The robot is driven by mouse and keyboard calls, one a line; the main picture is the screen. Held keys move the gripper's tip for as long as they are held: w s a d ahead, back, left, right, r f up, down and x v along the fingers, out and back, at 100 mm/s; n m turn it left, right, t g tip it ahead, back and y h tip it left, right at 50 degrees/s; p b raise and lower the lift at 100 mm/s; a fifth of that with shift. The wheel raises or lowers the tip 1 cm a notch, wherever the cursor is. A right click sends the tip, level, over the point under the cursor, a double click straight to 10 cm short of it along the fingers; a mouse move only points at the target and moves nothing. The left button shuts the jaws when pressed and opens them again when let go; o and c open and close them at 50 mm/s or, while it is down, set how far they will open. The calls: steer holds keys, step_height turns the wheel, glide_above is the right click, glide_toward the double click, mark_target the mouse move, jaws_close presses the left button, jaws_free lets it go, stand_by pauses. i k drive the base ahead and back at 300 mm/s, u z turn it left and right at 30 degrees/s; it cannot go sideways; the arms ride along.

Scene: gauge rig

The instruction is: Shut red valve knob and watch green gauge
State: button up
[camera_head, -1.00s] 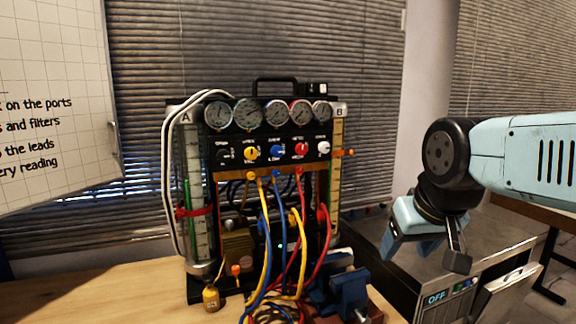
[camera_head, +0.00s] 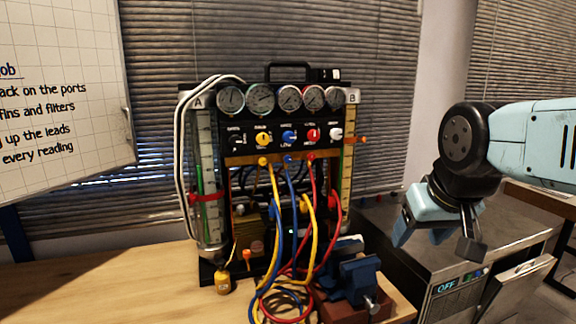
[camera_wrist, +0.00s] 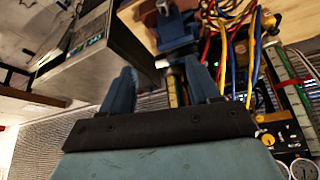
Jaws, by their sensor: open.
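The gauge rig (camera_head: 226,158) stands upright on the wooden bench. The red valve knob (camera_head: 313,135) sits on its black panel, between the blue knob (camera_head: 289,137) and the white knob (camera_head: 335,133). A row of several round gauges (camera_head: 289,98) runs above the knobs. One gauge (camera_head: 261,98), second from left, has a greenish face; the dial readings are too small to tell. My gripper (camera_head: 437,238) hangs to the right of the rig, apart from it. In the wrist view my gripper (camera_wrist: 163,84) has its fingers spread, with nothing between them.
Yellow, blue and red hoses (camera_head: 273,205) hang from the panel and coil on the bench. A blue vise (camera_head: 358,277) stands at the bench's right front. A grey cabinet (camera_head: 400,215) is below my gripper. A whiteboard (camera_head: 60,110) is at left. The bench's left part (camera_head: 110,285) is clear.

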mark_target(313, 136)
steer(key=u, duration=0.45)
steer(key=k, duration=1.2)
steer(key=u, duration=0.8)
steer(key=i, duration=1.4)
steer(key=z, duration=0.8)
